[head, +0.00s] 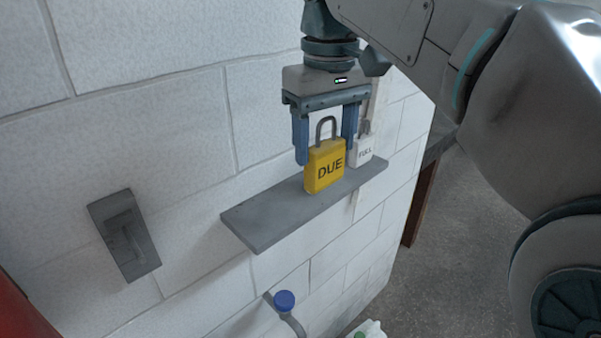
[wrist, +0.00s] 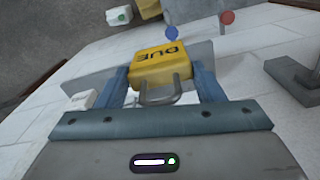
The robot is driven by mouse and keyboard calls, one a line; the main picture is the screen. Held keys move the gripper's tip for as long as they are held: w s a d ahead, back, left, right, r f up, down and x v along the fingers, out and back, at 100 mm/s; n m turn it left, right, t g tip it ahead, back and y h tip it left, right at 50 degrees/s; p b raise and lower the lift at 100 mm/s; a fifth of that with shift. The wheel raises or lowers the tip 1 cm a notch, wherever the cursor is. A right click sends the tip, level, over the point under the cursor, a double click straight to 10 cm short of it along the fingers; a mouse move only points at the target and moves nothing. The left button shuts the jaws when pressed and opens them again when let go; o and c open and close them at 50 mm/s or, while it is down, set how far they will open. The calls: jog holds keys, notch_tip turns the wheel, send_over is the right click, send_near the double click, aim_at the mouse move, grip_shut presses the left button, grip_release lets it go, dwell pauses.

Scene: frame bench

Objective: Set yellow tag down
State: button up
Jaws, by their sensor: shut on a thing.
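The yellow tag (head: 325,166) is a padlock-shaped block marked "DUE" with a grey shackle. My gripper (head: 326,158) points down with its blue fingers on either side of the tag, shut on it. The tag is upright at the grey wall shelf (head: 266,222); whether its base touches the shelf I cannot tell. In the wrist view the tag (wrist: 160,66) sits between the two fingers (wrist: 162,85), its shackle toward the gripper body.
A white "FULL" tag (head: 365,147) stands just behind and right of the yellow one. The shelf's left part is clear. A grey wall fitting (head: 124,235) is at left. A blue knob (head: 284,300) on a pipe is below the shelf. A red disc (wrist: 227,17) shows in the wrist view.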

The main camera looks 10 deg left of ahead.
jog(key=shift+w+a+f+p, duration=0.35)
jog(key=shift+w+a+f, duration=0.2)
jog(key=shift+a+f, duration=1.2)
jog(key=shift+w+a+f+p, duration=0.3)
jog(key=shift+w+a+f, duration=0.3)
jog(key=shift+a+f, duration=1.2)
jog(key=shift+w+a+f+p, duration=0.35)
jog(key=shift+w+a+f, duration=0.2)
jog(key=shift+a+f, duration=1.2)
jog(key=o, duration=1)
jog(key=shift+c, duration=0.2)
notch_tip(320, 180, up, 12)
jog(key=shift+p, duration=0.3)
